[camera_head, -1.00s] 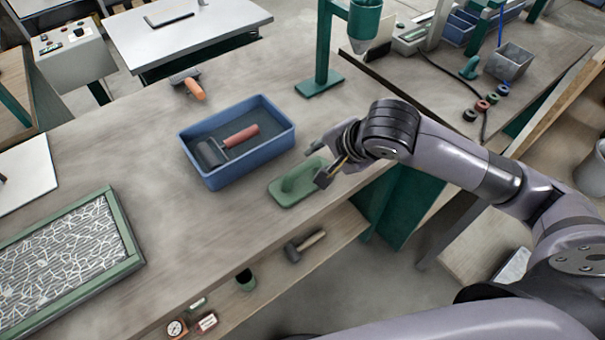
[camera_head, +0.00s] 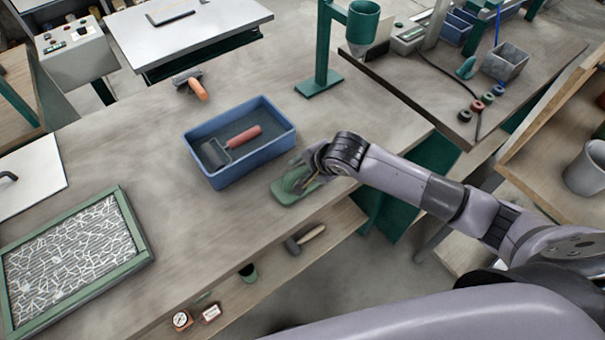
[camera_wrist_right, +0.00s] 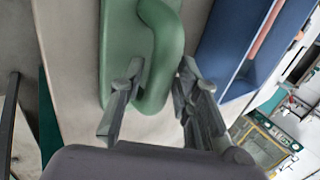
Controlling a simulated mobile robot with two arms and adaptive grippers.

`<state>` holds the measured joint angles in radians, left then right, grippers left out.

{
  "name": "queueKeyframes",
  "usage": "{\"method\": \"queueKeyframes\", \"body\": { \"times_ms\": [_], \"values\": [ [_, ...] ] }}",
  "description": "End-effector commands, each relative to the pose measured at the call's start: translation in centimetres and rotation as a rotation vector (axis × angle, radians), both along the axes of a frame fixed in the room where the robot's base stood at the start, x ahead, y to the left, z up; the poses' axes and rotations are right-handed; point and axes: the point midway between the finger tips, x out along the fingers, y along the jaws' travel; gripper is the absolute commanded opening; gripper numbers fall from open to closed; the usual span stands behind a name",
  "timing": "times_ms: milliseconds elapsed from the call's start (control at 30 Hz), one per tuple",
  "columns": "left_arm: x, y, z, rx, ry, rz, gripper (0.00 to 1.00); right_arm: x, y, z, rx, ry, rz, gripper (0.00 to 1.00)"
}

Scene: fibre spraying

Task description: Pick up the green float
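The green float (camera_head: 283,196) lies on the long workbench (camera_head: 190,255), near its front edge and just right of the blue tray. My right gripper (camera_head: 303,178) is low over the float and partly hides it in the head view. In the right wrist view the float's base (camera_wrist_right: 122,40) and its raised handle (camera_wrist_right: 168,50) show close up. There my right gripper (camera_wrist_right: 158,72) is open, with one finger on each side of the handle. A gap shows beside the handle, and contact cannot be made out. My left gripper is not in view.
The blue tray (camera_head: 199,169) holds a roller with a red handle (camera_head: 244,136). A green stand (camera_head: 319,86) is behind. A green-framed mesh panel (camera_head: 137,232) lies at the left. A hammer (camera_head: 305,238) is on the lower shelf. The bench between panel and tray is clear.

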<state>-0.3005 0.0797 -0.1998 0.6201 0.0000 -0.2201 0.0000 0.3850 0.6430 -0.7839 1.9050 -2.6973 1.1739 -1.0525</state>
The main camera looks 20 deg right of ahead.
Motion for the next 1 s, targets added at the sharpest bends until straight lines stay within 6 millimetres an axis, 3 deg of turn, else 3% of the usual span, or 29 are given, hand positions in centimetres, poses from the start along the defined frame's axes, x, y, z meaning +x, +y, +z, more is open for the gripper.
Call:
{"method": "queueKeyframes", "body": {
  "times_ms": [167, 600, 1000],
  "values": [
    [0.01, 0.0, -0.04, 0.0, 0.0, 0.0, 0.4, -0.01, 0.0, -0.06, 0.0, 0.0, 0.0, 0.3],
    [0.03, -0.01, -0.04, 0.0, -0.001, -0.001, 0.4, -0.02, -0.03, -0.03, 0.0, 0.001, -0.001, 0.01],
    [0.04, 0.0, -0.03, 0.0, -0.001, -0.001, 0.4, 0.02, -0.03, 0.03, 0.001, -0.001, -0.001, 0.0]
  ]
}}
